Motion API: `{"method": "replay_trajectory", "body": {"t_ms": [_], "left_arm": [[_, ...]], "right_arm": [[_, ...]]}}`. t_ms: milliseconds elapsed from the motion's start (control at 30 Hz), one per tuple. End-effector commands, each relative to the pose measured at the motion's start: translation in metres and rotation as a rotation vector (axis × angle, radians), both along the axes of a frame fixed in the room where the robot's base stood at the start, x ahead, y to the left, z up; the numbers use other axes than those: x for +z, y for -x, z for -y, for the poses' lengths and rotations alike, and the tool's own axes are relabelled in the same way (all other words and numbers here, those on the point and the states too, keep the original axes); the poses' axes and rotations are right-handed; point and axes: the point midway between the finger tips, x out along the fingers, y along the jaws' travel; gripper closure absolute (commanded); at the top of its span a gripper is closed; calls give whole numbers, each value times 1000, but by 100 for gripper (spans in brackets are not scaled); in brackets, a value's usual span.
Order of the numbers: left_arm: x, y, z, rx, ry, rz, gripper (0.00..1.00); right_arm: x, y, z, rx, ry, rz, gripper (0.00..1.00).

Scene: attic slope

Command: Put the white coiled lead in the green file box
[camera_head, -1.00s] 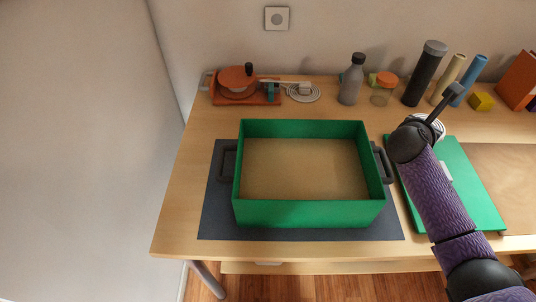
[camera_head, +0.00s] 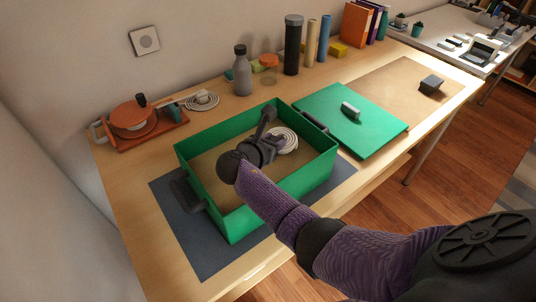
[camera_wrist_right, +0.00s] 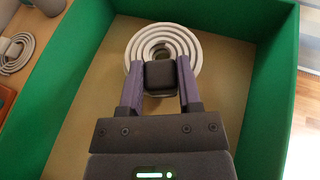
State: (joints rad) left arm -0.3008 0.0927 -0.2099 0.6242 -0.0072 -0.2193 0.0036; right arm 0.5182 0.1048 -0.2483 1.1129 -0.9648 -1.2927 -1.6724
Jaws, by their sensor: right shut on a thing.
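The white coiled lead (camera_head: 284,141) is a flat ring of loops with a dark block at its near side. My right gripper (camera_head: 268,148) is shut on that dark block, which shows between its fingers in the right wrist view (camera_wrist_right: 159,78). The green file box (camera_head: 318,176) is open-topped, with a tan floor and dark side handles. Gripper and lead are within the box's outline, toward its far right part. Whether the lead touches the floor I cannot tell. In the right wrist view, the box walls (camera_wrist_right: 265,100) surround the lead. My left gripper is not in view.
The box stands on a dark mat (camera_head: 180,228). A green lid (camera_head: 385,128) lies to its right. Behind are an orange device (camera_head: 132,118), another white coiled cable (camera_head: 203,99), a grey bottle (camera_head: 242,75) and upright tubes (camera_head: 292,48). A small dark block (camera_head: 431,85) sits far right.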

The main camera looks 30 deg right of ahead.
Motion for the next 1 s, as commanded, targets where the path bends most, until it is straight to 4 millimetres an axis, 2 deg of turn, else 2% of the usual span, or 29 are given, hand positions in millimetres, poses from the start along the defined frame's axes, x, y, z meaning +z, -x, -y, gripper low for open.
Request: {"method": "replay_trajectory", "body": {"t_ms": [33,100,433,467,600,867,933,1000], "left_arm": [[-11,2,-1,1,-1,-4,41],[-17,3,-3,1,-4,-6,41],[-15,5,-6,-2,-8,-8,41],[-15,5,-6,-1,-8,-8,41],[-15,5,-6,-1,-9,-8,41],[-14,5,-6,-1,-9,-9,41],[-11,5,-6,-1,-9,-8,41],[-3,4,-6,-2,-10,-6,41]], "right_arm": [[-17,0,0,0,1,-3,100],[-27,0,0,2,1,-4,100],[-26,0,0,1,0,0,100],[-26,0,0,1,0,0,52],[-26,0,0,1,0,0,23],[-25,0,0,1,0,0,21],[-20,0,-1,2,0,1,21],[-13,5,-11,4,-2,1,21]]}}
